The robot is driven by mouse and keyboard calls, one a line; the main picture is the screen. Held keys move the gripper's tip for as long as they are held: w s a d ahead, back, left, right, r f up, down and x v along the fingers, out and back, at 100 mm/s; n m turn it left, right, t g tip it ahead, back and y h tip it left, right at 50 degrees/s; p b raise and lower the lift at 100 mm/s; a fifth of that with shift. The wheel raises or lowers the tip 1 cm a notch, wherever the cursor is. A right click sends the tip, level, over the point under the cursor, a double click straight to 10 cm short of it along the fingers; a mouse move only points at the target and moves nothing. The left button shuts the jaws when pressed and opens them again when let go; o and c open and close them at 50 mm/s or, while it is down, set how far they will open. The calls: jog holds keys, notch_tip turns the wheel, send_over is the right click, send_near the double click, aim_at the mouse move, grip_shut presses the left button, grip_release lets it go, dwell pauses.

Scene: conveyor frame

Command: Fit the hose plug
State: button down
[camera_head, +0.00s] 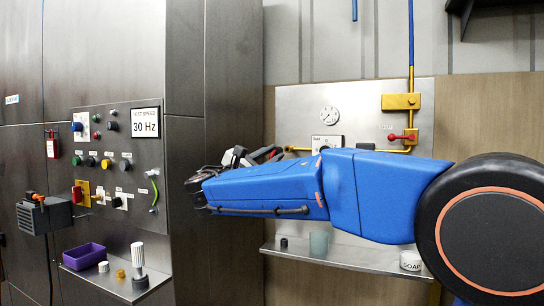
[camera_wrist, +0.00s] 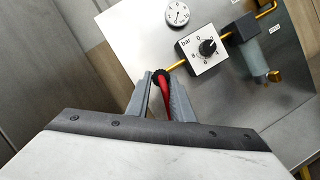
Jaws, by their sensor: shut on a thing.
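My gripper (camera_wrist: 160,84) is shut on a red hose plug (camera_wrist: 164,98) with a round black end. The black end shows between the fingertips, and the red part runs back between the fingers. In the wrist view the black end is close beside the open end of a yellow pipe (camera_wrist: 178,65). I cannot tell whether they touch. In the head view my gripper (camera_head: 262,154) is in front of the metal wall panel, at the left end of the yellow pipe (camera_head: 297,149). The plug cannot be made out there.
A bar regulator with a black knob (camera_wrist: 207,47) and a round gauge (camera_wrist: 177,13) are beside the pipe. A grey cylinder (camera_wrist: 256,62) hangs further right. A shelf (camera_head: 345,256) with a glass and a soap cup (camera_head: 410,261) is below my arm. A switch panel (camera_head: 118,160) stands left.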

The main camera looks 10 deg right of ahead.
jog(key=shift+w+d, duration=0.65)
jog(key=shift+w, duration=0.25)
jog(key=shift+w+d, duration=0.65)
jog(key=shift+w, duration=0.25)
jog(key=shift+w+d, duration=0.85)
jog(key=shift+w, duration=0.3)
jog(key=c, duration=1.5)
grip_release()
